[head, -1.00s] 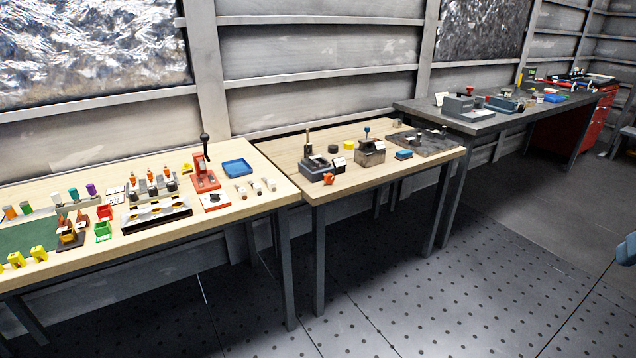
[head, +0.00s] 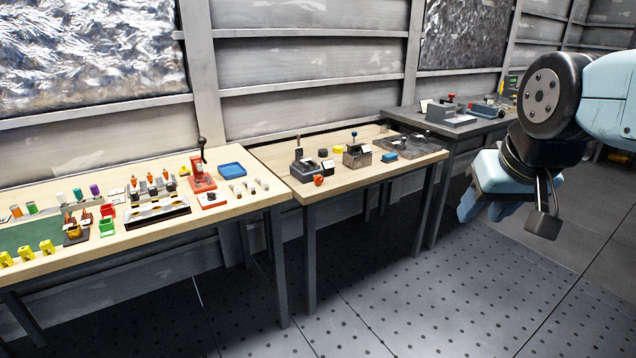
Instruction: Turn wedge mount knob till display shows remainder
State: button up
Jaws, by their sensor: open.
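Two small devices stand on the middle wooden table in the head view, and I cannot tell which one is the wedge mount. A dark device (head: 304,171) has an upright post, a small pale panel and a red-orange knob (head: 318,180) at its front. A grey-brown block (head: 357,157) has a blue-topped stem (head: 354,135) and a white panel beside it. Any reading on these panels is too small to make out. My gripper (head: 483,212) hangs at the right, open, pointing down, and well apart from both devices. No held thing shows in it.
The left table (head: 240,199) carries a red lever press (head: 202,178), a blue tray (head: 232,169) and many small parts. A dark plate (head: 410,145) lies on the middle table's far right. A grey bench (head: 462,128) stands behind my arm. The perforated floor in front is clear.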

aim_at(318, 179)
jog(key=u, duration=0.1)
jog(key=i, duration=1)
jog(key=z, duration=0.1)
